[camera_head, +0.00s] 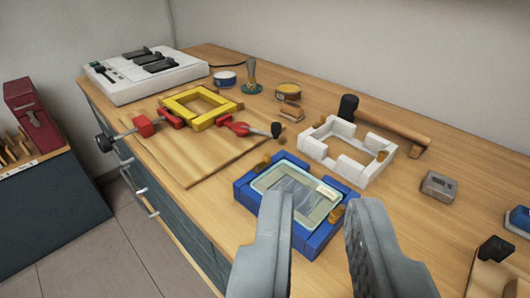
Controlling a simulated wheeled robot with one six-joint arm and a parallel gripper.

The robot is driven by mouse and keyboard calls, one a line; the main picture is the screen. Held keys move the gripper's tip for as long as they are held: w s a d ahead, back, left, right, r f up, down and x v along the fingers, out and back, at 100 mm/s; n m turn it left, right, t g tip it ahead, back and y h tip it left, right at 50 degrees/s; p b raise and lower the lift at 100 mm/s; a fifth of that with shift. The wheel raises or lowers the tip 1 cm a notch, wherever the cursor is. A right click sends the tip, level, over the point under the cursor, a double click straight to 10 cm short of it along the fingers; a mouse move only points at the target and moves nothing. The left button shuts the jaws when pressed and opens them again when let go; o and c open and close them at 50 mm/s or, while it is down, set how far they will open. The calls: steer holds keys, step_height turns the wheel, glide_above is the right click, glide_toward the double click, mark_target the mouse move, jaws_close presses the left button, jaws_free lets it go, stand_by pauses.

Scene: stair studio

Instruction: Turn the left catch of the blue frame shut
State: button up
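The blue frame (245,194) lies flat on the wooden bench, just beyond my gripper. A clear pane (285,188) with a pale label (326,191) lies inside it. A small brown catch (267,163) shows at its far left edge; its exact angle is too small to tell. Another brown catch (337,213) shows at its right side. My gripper (319,203) is open and empty, its two grey fingers wide apart. The fingers cover part of the frame's near side in the picture. I cannot see them touching either catch.
A white frame (342,172) stands close behind on the right. A yellow frame (224,119) with red clamps (235,127) lies on a board (200,163) to the left. A wooden-handled tool (400,128) and a grey box (438,186) lie right. Bare bench lies between.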

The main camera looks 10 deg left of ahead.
steer(key=w+g, duration=0.2)
steer(key=w, duration=0.3)
steer(key=w+a+f+n+g, duration=0.1)
steer(key=w+g, duration=0.1)
steer(key=w, duration=0.3)
steer(key=w+a+n+g, duration=0.1)
steer(key=w, duration=0.4)
steer(key=shift+w+f+g+y, duration=0.2)
steer(key=shift+w+g+y, duration=0.1)
steer(key=shift+g, duration=0.1)
jaws_close()
steer(key=n+g+y, duration=0.1)
steer(key=n+g, duration=0.2)
steer(key=g, duration=0.3)
glide_above(262, 163)
steer(key=w, duration=0.1)
step_height(262, 163, down, 6)
steer(key=shift+w+f+g, duration=0.3)
steer(key=shift+w+f, duration=0.05)
steer(key=shift+w, duration=0.3)
steer(key=shift+f, duration=0.1)
